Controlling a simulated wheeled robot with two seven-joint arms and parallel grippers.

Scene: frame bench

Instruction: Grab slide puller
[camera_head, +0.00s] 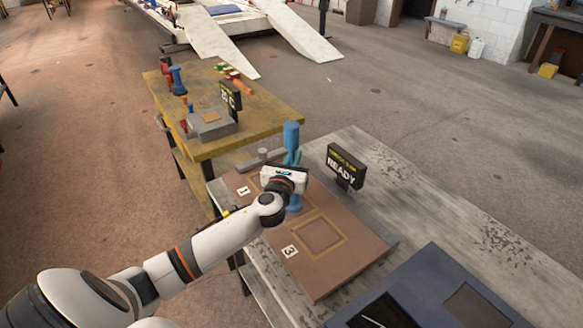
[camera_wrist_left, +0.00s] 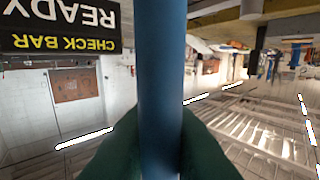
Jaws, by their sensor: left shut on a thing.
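A blue rod-shaped tool, which looks like the slide puller (camera_head: 291,135), stands upright over the brown board (camera_head: 345,270) on the grey bench. Its lower end shows below my wrist; I cannot tell whether it touches the board. My left gripper (camera_head: 291,158) is shut around the tool's shaft, with the wrist hiding the middle part. In the left wrist view the blue shaft (camera_wrist_left: 160,70) runs vertically between the dark green fingers (camera_wrist_left: 160,150). My right gripper is not in view.
A black READY sign (camera_head: 344,164) stands close to the right of the tool. The board has labels 1 and 3 and an outlined square. A dark blue case (camera_head: 440,290) lies at the front right. A yellow table (camera_head: 265,120) with tools stands behind at left.

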